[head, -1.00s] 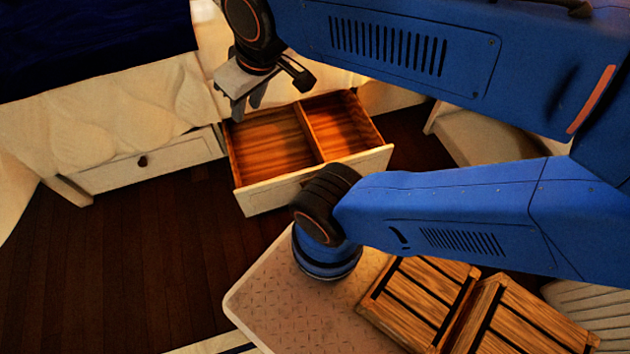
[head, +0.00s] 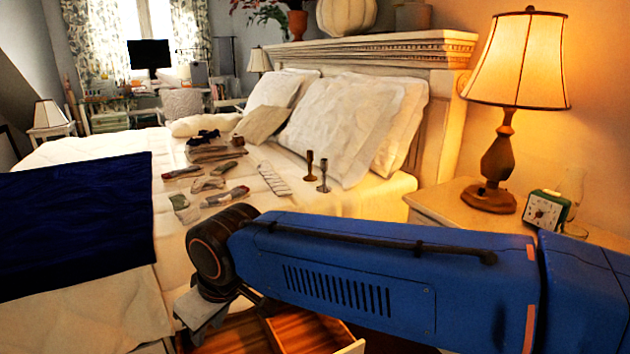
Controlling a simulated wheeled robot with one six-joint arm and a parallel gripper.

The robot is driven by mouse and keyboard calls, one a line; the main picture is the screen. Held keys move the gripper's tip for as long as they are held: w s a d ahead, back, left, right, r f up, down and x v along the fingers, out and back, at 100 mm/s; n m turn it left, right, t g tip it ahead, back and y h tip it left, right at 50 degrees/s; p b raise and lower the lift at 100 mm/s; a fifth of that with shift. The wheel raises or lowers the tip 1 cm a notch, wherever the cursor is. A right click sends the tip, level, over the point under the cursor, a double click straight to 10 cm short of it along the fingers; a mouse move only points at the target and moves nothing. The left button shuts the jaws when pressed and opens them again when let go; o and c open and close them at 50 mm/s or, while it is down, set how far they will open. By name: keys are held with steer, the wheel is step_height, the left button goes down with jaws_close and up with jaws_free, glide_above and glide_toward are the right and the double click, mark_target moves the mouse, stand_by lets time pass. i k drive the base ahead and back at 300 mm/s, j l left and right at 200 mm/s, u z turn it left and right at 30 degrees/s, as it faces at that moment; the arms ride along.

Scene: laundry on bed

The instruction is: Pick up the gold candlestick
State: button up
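Two small candlesticks stand upright on the bed near the pillows. The left one (head: 309,165) looks brownish gold. The right one (head: 323,175) looks darker, and at this size I cannot be sure of either colour. My gripper (head: 203,318) is low in the picture, over the open drawer beside the bed and well apart from both candlesticks. Its fingertips are partly hidden or cut off, so its opening does not show clearly. Nothing is seen held in it.
Pillows (head: 345,128) and the headboard (head: 432,120) stand behind. A lit lamp (head: 500,150) and green clock (head: 546,211) stand on the nightstand (head: 455,205). A drawer (head: 240,335) is open below.

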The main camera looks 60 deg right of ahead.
mark_target(310, 177)
steer(key=z, duration=1.45)
steer(key=l+z, duration=0.1)
